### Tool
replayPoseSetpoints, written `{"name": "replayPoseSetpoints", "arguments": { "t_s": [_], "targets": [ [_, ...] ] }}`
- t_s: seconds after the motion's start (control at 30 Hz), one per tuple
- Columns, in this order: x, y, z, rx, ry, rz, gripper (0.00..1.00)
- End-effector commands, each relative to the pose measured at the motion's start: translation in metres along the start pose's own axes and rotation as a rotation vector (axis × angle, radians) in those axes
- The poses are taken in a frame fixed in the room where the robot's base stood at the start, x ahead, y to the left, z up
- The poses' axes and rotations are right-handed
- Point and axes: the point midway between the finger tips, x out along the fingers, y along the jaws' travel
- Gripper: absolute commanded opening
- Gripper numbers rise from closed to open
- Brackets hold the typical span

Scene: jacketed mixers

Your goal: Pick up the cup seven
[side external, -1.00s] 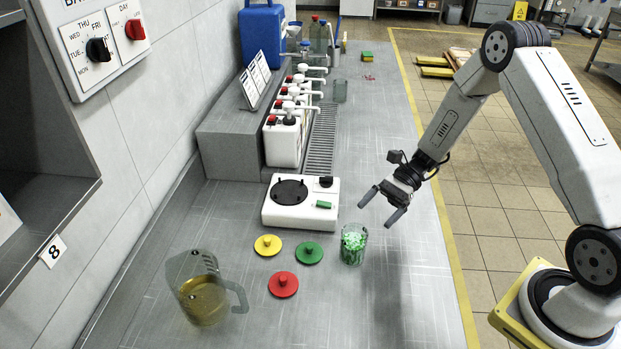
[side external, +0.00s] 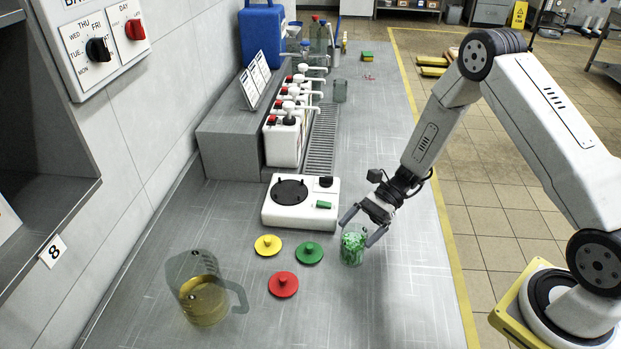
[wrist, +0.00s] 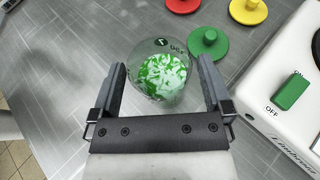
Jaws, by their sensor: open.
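The cup seven (side external: 353,246) is a clear glass with green and white contents, standing upright on the grey counter. In the wrist view the cup (wrist: 163,75) shows a dark round mark with a 7 near its rim. My gripper (side external: 362,228) is open at the cup, with one finger on each side of its upper part. In the wrist view the fingers of my gripper (wrist: 163,82) flank the cup, the left one close to its wall. I cannot tell whether either finger touches the glass.
A white mixer (side external: 301,202) stands just behind the cup. Green (side external: 309,253), yellow (side external: 268,244) and red (side external: 283,284) lids lie to the left. A jug of yellowish liquid (side external: 204,296) stands at front left. The counter right of the cup is clear.

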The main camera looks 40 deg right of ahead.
Motion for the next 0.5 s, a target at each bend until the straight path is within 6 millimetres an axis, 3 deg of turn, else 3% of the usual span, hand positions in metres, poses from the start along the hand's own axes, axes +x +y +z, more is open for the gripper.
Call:
{"name": "replayPoseSetpoints", "arguments": {
  "t_s": [0.2, 0.5],
  "targets": [
    [0.017, 0.000, 0.000, 0.001, -0.001, 0.000, 1.00],
    [0.018, 0.000, 0.000, 0.001, 0.000, -0.001, 1.00]
  ]
}}
